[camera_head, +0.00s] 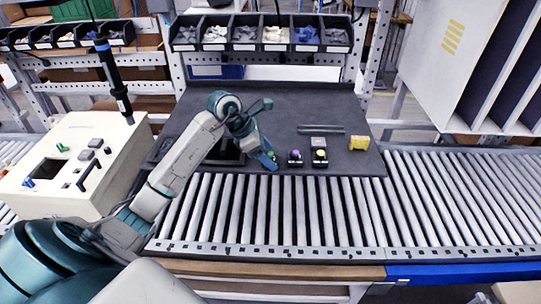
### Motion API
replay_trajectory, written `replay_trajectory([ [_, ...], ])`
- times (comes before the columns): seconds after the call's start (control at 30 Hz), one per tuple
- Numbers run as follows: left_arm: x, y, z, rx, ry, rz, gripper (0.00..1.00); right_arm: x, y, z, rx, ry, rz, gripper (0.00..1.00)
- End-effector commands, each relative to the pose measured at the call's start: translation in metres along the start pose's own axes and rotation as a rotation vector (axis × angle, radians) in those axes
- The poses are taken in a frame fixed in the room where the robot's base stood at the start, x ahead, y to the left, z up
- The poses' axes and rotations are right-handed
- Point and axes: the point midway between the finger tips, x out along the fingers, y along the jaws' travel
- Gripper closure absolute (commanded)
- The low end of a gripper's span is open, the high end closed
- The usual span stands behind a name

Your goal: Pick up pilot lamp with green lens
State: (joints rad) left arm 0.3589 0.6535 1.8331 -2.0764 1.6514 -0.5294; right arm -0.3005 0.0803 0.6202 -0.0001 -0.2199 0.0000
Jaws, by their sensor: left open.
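A small pilot lamp with a green lens (273,155) is at the front edge of the dark work mat, right at the fingers of my left gripper (267,160). Most of it is hidden by the fingers. My left gripper is open and reaches down to the mat from the left, with its fingers close around or beside the lamp; I cannot tell whether they touch it. My right gripper is not in view.
To the right on the dark mat (300,105) stand a small part with a purple top (295,157), one with a yellow top (320,156) and a yellow block (358,144). A roller conveyor (290,210) runs in front. A white control box (75,160) stands left.

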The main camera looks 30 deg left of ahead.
Motion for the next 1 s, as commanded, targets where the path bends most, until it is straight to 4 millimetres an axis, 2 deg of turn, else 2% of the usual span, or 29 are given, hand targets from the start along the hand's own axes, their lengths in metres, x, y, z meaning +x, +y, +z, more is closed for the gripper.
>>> replay_trajectory([
  [0.03,0.004,-0.001,0.002,-0.002,-0.002,-0.005,0.29,-0.008,0.000,-0.001,0.000,0.000,-0.001,0.64],
  [0.2,0.019,0.000,0.000,0.000,0.000,-0.001,0.29,-0.012,-0.001,-0.001,0.001,0.000,-0.002,0.64],
  [0.43,0.021,0.000,-0.001,0.001,0.000,0.000,0.29,-0.011,-0.001,-0.001,0.001,0.000,-0.002,0.64],
  [0.47,0.021,0.000,-0.001,0.001,0.000,0.000,0.33,-0.011,-0.001,-0.001,0.001,0.000,-0.002,0.64],
  [0.73,0.021,0.000,0.000,0.001,0.000,0.000,0.86,-0.011,-0.001,-0.001,0.001,0.000,-0.002,0.64],
  [1.0,0.020,0.000,0.000,0.001,-0.001,0.000,0.86,-0.011,0.003,-0.002,0.000,0.001,0.002,0.64],
])
